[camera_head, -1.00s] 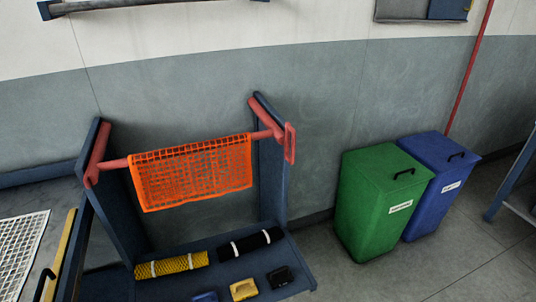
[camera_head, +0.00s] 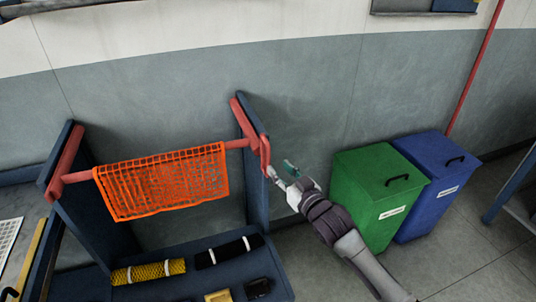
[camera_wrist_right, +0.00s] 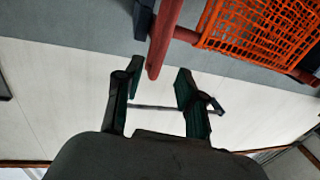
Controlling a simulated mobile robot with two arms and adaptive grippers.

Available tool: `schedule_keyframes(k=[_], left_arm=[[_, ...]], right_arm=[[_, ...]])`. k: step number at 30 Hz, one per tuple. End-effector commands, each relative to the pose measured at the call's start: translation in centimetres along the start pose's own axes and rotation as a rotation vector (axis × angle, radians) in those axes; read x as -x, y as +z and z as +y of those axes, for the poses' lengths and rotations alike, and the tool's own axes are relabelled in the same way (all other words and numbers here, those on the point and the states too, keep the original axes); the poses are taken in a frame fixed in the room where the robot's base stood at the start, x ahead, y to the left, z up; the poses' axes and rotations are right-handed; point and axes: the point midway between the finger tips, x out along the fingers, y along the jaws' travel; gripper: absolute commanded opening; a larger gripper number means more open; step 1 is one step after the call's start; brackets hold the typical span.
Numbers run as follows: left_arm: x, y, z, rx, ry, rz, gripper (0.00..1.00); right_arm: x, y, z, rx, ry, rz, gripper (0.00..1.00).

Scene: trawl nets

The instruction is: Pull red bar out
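The red bar (camera_head: 237,143) runs across a dark blue rack, with an orange net (camera_head: 165,182) hanging from it. A flat red handle (camera_head: 265,153) stands at its right end; it also shows in the right wrist view (camera_wrist_right: 163,38). My right gripper (camera_head: 281,170) is open, just right of the handle. In the right wrist view, the lower tip of the red handle lies in line with the gap between the fingers (camera_wrist_right: 157,78). I cannot tell whether they touch it. My left gripper is not in view.
A green bin (camera_head: 370,200) and a blue bin (camera_head: 435,190) stand right of the rack, behind my right arm. The rack's lower shelf (camera_head: 215,272) holds a yellow roll (camera_head: 148,272), a black roll (camera_head: 229,250) and small items. A grey wall is behind.

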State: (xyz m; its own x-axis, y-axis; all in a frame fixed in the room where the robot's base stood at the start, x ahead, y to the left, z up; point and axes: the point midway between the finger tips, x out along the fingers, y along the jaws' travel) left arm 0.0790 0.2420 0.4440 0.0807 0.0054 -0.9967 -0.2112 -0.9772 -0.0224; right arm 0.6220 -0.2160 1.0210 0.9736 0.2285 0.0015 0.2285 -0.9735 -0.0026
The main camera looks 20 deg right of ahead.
Motion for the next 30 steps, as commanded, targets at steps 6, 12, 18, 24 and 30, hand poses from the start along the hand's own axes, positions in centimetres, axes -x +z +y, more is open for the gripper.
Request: schedule_keyframes(k=[6, 12, 18, 24, 30], left_arm=[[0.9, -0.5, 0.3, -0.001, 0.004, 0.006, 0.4], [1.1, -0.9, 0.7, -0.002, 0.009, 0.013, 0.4], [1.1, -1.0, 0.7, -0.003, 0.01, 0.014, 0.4], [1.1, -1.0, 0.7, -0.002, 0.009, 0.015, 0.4], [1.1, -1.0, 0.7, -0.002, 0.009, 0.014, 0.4]], right_arm=[[-4.5, -0.2, 0.0, 0.0, 0.0, -0.001, 0.39], [-6.6, 0.0, 0.0, -0.001, 0.0, -0.001, 0.39], [-7.2, 0.1, 0.0, 0.0, 0.0, -0.002, 0.39], [-7.2, 0.1, 0.0, 0.0, 0.0, -0.002, 0.39], [-7.2, 0.1, 0.0, 0.0, 0.0, -0.002, 0.06]])
